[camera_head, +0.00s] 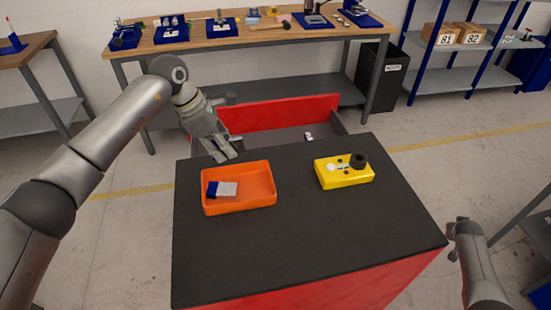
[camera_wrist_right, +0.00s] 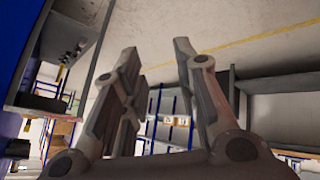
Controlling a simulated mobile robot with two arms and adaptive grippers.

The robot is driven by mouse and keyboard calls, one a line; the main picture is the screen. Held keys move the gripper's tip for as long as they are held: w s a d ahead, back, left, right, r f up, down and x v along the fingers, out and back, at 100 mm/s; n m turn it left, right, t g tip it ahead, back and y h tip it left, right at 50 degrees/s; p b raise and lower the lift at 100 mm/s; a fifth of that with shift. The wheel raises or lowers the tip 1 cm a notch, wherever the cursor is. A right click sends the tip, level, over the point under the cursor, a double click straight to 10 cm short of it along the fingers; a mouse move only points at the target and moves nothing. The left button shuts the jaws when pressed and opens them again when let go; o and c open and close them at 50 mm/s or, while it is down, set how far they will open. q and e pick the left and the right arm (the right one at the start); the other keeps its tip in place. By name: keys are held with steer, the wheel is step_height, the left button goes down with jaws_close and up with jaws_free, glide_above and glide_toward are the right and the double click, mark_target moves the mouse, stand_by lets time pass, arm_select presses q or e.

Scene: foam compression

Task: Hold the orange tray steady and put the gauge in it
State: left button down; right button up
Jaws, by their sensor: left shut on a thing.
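The orange tray (camera_head: 239,205) sits on the left part of the dark cart top. A small blue and white item (camera_head: 222,189) lies inside it, on the left. My left gripper (camera_head: 226,156) is at the tray's back rim, shut on the tray. A yellow box-like tray (camera_head: 345,179) stands to the right, apart from the orange one, with a black round part (camera_head: 357,161) and small pale pieces on top. I cannot tell which item is the gauge. My right gripper (camera_head: 458,228) is off the cart's right side; its fingers (camera_wrist_right: 155,50) are open and empty in the right wrist view.
The cart top (camera_head: 300,240) is clear in front of both trays. An open red-fronted drawer (camera_head: 278,112) at the back holds a small white item (camera_head: 308,136). A workbench (camera_head: 225,45), a black bin (camera_head: 388,75) and shelves (camera_head: 470,43) stand behind.

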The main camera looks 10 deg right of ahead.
steer(key=w+a+r+m+t, duration=0.2)
steer(key=w+a+r, duration=0.1)
steer(key=w+r, duration=0.85)
steer(key=w+a+r+m+t+y, duration=0.1)
steer(key=w+a+r+t, duration=0.1)
steer(key=w+a+r, duration=0.55)
steer(key=w+a+r+t, duration=0.1)
steer(key=w+a+r, duration=0.25)
steer(key=r, duration=0.65)
steer(key=w+a+r+m+t+y, duration=0.1)
steer(key=w+a+r+t, duration=0.1)
steer(key=w+a+r, duration=0.35)
steer(key=a+r+n+g+y, duration=0.1)
steer(key=a+r+n+y, duration=0.1)
steer(key=a, duration=0.7)
steer(key=a+r+n+y, duration=0.1)
steer(key=a+r+y, duration=0.15)
steer(key=a, duration=0.65)
steer(key=s+a+f+n+g, duration=0.35)
steer(key=s+a, duration=0.35)
steer(key=a, duration=0.4)
steer(key=s+a+f+n+g, duration=0.35)
steer(key=s+a, duration=0.35)
steer(key=a, duration=0.4)
steer(key=shift+t, duration=0.4)
steer(key=x, duration=1.2)
steer(key=shift+s+a+f, duration=0.1)
steer(key=shift+s+f, duration=0.05)
steer(key=shift+s, duration=0.05)
